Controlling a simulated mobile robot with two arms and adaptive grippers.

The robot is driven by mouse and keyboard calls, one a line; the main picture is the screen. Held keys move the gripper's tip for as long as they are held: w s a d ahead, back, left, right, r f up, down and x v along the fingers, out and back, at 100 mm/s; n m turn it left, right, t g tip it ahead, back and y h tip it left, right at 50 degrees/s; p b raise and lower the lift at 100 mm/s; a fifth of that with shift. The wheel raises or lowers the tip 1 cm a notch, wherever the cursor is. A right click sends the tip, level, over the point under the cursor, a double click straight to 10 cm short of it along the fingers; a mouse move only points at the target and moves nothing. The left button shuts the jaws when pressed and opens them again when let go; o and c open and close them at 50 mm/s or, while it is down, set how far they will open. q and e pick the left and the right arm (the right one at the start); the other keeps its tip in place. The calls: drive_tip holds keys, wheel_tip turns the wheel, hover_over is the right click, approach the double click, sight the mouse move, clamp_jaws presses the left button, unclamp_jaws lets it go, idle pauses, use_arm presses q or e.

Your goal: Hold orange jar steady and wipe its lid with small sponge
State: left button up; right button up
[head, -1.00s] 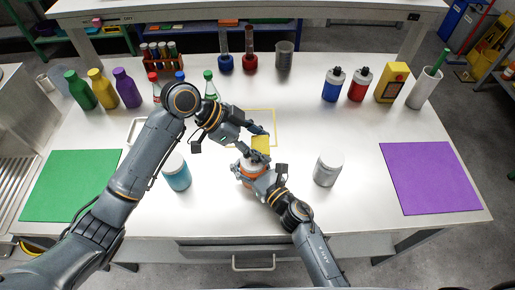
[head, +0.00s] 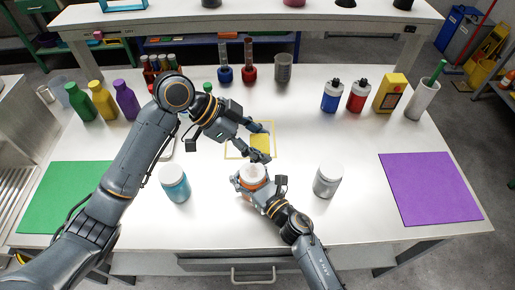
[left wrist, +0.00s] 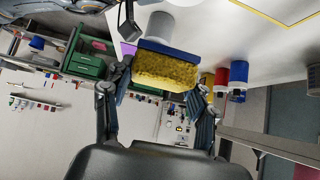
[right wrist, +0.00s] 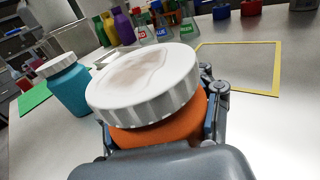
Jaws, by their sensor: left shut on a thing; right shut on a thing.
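The orange jar (head: 244,188) stands near the table's front middle, with a white ribbed lid (head: 253,172). In the right wrist view, the lid (right wrist: 145,85) has a brownish smudge on top, above the orange body (right wrist: 160,134). My right gripper (head: 256,188) is shut around the jar's body. My left gripper (head: 264,143) is shut on the small sponge (head: 259,142), just beyond the jar and apart from the lid. In the left wrist view, the sponge (left wrist: 165,68) shows a yellow face and a blue layer between the fingers.
A teal jar (head: 173,185) stands left of the orange jar and a grey jar (head: 327,181) right. A yellow square outline (head: 226,150) lies under the left gripper. A green mat (head: 62,195) and a purple mat (head: 430,188) lie at the sides. Bottles stand along the back.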

sight(260, 171)
use_arm(q)
drive_tip(key=shift+f, duration=0.1)
drive_tip(key=shift+f, duration=3.9)
drive_tip(key=shift+s+a+f, duration=0.1)
drive_tip(key=shift+a, duration=1.8)
drive_tip(key=d, duration=0.4)
drive_tip(key=shift+a+r, duration=0.1)
drive_tip(key=shift+r, duration=4)
drive_tip(key=w+d+f+n+t+y, duration=0.1)
drive_tip(key=w+d+f+n+t, duration=0.25)
drive_tip(key=w+d, duration=0.5)
drive_tip(key=w+d+f+n+t+y, duration=0.25)
drive_tip(key=w+d+f+n, duration=0.25)
drive_tip(key=w+d, duration=0.35)
drive_tip(key=shift+n+h, duration=0.25)
drive_tip(key=shift+h, duration=0.2)
drive_tip(key=f, duration=0.9)
drive_tip(key=shift+w+d+f, duration=0.1)
drive_tip(key=shift+d+f, duration=0.25)
drive_tip(key=shift+f, duration=0.05)
